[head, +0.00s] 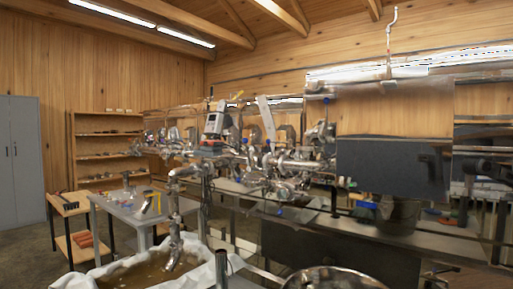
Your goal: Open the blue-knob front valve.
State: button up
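Several small blue knobs show on the evaporator's metal pipework in the head view. One blue knob (245,141) sits near the middle of the pipes, with another blue knob (267,142) just right of it. A third blue knob (327,100) is higher, at the left edge of the large steel pan housing. A blue spot (278,212) shows lower, below the pipes. They are too small to tell which is the front valve or how far any is turned.
A cloth-lined tub (220,268) of brown liquid stands in the foreground below a pipe outlet. A grey table (120,207) and a small wooden cart (70,207) stand left. A dark panel (385,168) is at right. Open floor shows at the far left, before the grey cabinet (20,150).

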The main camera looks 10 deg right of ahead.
aim_at(249, 168)
jog(key=i+j+z, duration=0.25)
jog(key=j, duration=0.4)
jog(key=i+j+z, duration=0.25)
jog(key=j, duration=0.45)
jog(key=j+z, duration=0.2)
jog(key=j, duration=0.5)
jog(key=j+z, duration=0.25)
jog(key=j, duration=0.5)
